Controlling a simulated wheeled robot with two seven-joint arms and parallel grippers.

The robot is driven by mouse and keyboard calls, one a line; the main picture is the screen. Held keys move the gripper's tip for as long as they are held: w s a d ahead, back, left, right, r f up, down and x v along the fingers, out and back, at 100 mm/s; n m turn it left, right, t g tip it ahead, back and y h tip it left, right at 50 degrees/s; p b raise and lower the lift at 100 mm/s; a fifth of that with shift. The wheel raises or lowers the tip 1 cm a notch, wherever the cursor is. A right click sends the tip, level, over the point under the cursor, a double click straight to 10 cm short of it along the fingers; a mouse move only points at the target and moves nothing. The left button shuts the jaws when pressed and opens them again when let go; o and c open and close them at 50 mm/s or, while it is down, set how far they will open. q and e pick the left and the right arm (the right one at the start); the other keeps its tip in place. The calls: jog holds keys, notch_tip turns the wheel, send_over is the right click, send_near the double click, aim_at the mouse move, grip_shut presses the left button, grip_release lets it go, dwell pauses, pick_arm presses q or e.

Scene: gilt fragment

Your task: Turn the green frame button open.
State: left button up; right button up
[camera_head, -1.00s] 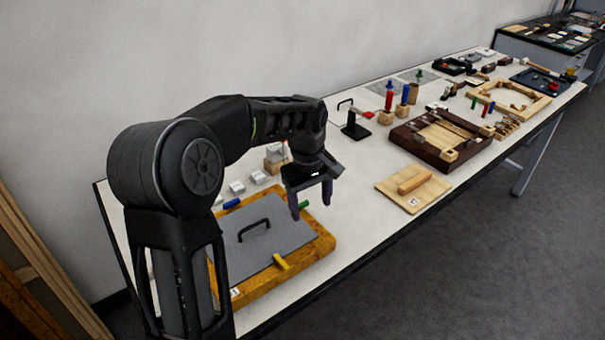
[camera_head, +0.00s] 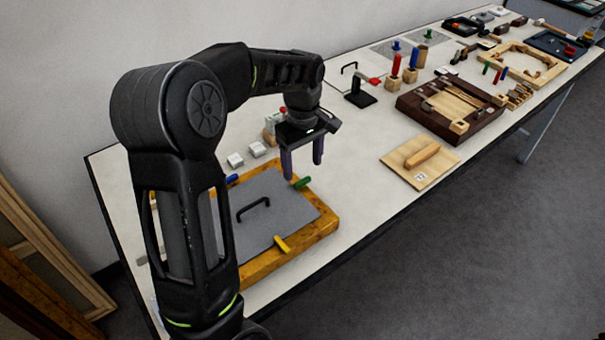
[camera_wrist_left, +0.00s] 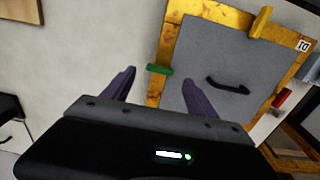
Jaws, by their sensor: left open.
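The green frame button (camera_head: 301,183) is a short bar on the far right part of a wooden frame (camera_head: 322,226). It lies across the rail, its inner end at the edge of the grey panel (camera_head: 291,215); it also shows in the left wrist view (camera_wrist_left: 159,69). My left gripper (camera_head: 303,170) is open and empty, close to the green button and apparently above it. In the left wrist view its two fingers (camera_wrist_left: 159,78) stand either side of the button, with gaps. Contact cannot be told. My right gripper is out of view.
The panel has a black handle (camera_head: 253,208). A yellow button (camera_head: 281,244) and a blue button (camera_head: 232,179) sit on the frame; a red one (camera_wrist_left: 281,98) shows in the wrist view. A board with a wooden handle (camera_head: 422,155) lies to the right. White blocks (camera_head: 257,150) stand behind.

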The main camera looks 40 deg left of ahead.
aim_at(303, 181)
pick_arm(q)
jog(key=shift+f+p, duration=0.3)
jog(key=shift+f, duration=2.05)
jog(key=shift+c, duration=0.2)
jog(key=c, duration=1.3)
